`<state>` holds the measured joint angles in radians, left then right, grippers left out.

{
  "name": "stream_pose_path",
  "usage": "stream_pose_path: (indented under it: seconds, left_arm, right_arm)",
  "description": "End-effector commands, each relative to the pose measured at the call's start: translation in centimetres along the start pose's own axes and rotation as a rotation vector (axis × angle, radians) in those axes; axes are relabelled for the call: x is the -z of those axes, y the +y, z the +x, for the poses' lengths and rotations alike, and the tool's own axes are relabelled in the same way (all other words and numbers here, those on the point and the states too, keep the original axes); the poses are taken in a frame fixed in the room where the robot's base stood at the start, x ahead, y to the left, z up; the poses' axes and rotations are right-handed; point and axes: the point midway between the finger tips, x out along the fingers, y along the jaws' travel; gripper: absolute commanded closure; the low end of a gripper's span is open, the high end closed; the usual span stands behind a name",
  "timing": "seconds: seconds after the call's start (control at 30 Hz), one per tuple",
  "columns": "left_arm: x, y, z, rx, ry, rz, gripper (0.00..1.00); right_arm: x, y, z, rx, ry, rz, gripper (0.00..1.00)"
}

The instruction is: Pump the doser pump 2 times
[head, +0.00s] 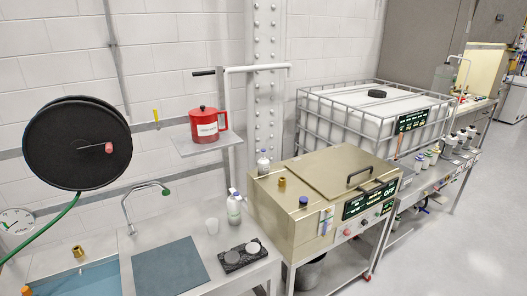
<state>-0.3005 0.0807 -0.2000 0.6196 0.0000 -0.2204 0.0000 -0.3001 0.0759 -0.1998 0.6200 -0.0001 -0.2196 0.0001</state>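Which object is the doser pump is not certain from this view. A small white bottle (234,208) with a label and a narrow top stands upright on the steel counter, left of the gold machine. Another small white bottle (263,163) with a dark cap stands on the machine's top at the back left. A red lidded pot (208,126) with a side handle sits on a wall shelf. Neither of my grippers shows in the head view, and nothing is seen touching these objects.
The gold machine (290,222) stands right of the counter. A dark tray (243,257) with pale discs and a blue-grey mat (170,269) lie on the counter. A curved tap (140,200), a hose reel (78,142) and a caged white tank (350,115) are nearby. Floor at right is clear.

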Motion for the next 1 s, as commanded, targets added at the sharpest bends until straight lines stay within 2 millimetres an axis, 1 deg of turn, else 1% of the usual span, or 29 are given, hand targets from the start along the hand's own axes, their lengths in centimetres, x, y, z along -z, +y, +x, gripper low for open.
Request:
stream_pose_path:
  seconds: [0.03, 0.07, 0.4, 1.0]
  left_arm:
    - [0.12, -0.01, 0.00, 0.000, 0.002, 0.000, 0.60]
    - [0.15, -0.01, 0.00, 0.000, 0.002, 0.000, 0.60]
    - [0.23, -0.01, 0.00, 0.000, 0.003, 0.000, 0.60]
    - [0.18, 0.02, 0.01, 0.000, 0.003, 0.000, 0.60]
  right_arm:
    - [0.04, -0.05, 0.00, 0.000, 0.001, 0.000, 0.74]
    - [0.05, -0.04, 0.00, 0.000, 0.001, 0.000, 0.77]
    - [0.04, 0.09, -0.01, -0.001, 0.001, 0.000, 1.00]
    - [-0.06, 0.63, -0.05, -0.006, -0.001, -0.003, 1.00]
